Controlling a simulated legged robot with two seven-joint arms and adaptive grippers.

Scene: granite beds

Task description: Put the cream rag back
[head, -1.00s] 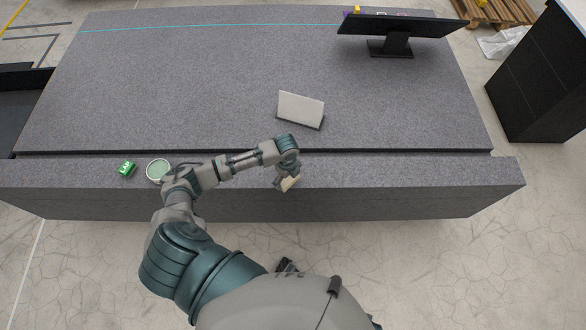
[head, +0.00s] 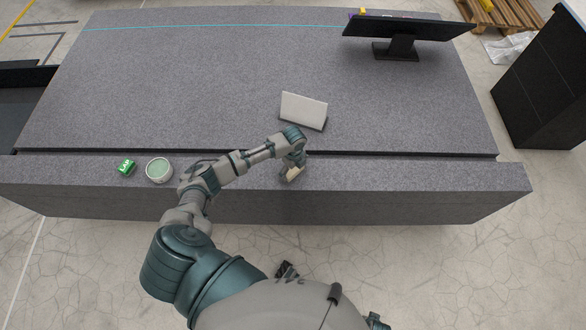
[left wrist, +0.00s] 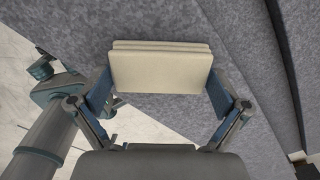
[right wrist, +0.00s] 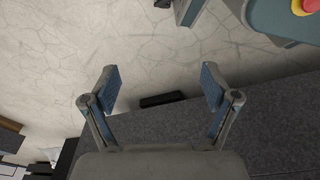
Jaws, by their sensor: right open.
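The cream rag (left wrist: 160,72) is a folded, layered block. In the left wrist view it lies between the fingers of my left gripper (left wrist: 161,92), with a finger against each side edge. In the head view the rag (head: 294,173) shows at the tip of my left gripper (head: 291,170), over the near granite strip. Whether it touches the stone or is just above it I cannot tell. My right gripper (right wrist: 162,88) is open and empty, over pale floor and a granite edge.
A white-faced tilted panel (head: 303,109) and a monitor (head: 408,28) stand on the main bed. The strip's right part is clear.

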